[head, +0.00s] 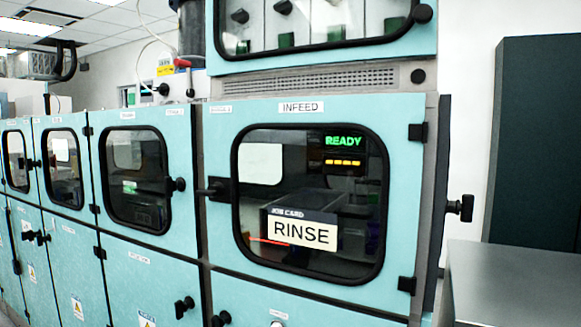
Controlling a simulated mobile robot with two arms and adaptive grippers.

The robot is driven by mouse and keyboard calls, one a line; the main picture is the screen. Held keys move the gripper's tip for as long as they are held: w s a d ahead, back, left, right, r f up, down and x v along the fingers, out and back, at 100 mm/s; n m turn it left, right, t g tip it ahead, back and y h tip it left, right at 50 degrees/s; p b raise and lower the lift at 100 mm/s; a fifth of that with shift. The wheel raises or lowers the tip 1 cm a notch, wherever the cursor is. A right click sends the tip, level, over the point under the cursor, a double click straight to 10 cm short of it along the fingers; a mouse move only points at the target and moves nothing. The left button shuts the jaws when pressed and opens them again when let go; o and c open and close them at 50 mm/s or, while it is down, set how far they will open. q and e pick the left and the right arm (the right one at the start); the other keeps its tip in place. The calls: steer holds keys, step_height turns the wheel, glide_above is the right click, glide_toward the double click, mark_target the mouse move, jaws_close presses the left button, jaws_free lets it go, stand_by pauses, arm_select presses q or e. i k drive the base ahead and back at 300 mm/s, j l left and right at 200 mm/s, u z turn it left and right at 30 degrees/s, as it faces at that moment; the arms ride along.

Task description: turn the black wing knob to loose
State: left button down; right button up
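Several black knobs show on the teal machine (225,250), and I cannot tell for sure which is the wing knob. A black T-shaped knob (466,207) sticks out from the right side of the infeed module. A black winged knob (184,307) is on a lower panel at the bottom centre, beside another dark knob (220,318). A black latch handle (214,190) sits at the left edge of the infeed door (218,240). Neither of my grippers is in view.
The infeed door window shows a green READY display (343,141) and a RINSE card (302,233). More teal modules run off to the left. A grey metal counter (520,280) stands at the lower right, with a dark cabinet (540,140) behind it.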

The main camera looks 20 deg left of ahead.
mark_target(163, 89)
steer(key=u, duration=1.15)
steer(key=i+j, duration=0.05)
